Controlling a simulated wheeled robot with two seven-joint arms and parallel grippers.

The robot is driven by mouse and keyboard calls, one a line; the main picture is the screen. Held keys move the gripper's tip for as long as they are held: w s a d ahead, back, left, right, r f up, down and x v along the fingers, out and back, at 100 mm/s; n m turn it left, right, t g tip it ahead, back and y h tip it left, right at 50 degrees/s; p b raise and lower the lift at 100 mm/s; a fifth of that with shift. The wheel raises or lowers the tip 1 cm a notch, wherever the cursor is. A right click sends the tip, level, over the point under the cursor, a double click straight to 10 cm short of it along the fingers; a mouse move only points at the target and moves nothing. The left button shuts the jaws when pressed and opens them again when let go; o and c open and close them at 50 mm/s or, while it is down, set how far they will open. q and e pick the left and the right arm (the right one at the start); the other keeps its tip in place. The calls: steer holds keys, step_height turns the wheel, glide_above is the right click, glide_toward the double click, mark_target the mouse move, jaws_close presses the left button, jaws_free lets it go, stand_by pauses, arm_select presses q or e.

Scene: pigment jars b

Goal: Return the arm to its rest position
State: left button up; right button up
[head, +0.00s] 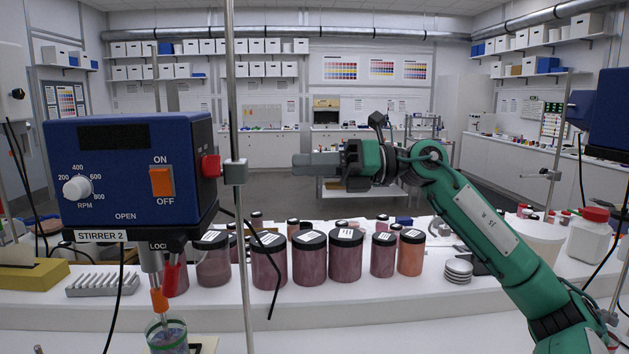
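My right arm (490,232) is green and comes in from the lower right. It rises, bends at the elbow and reaches left above the row of jars. My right gripper (305,165) is grey and points left in the air, well above the bench. Nothing shows between its fingers, and from this side view I cannot tell whether they are apart. My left arm and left gripper are not in view.
A blue stirrer (130,165) on a metal stand (242,260) stands at the left, above a beaker (167,338). Dark-lidded pigment jars (310,262) line the bench (350,305). White discs (458,270) and a red-capped bottle (588,240) sit at the right.

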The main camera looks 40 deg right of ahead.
steer(key=shift+s+d, duration=0.25)
steer(key=shift+d, duration=0.05)
stand_by(0.5)
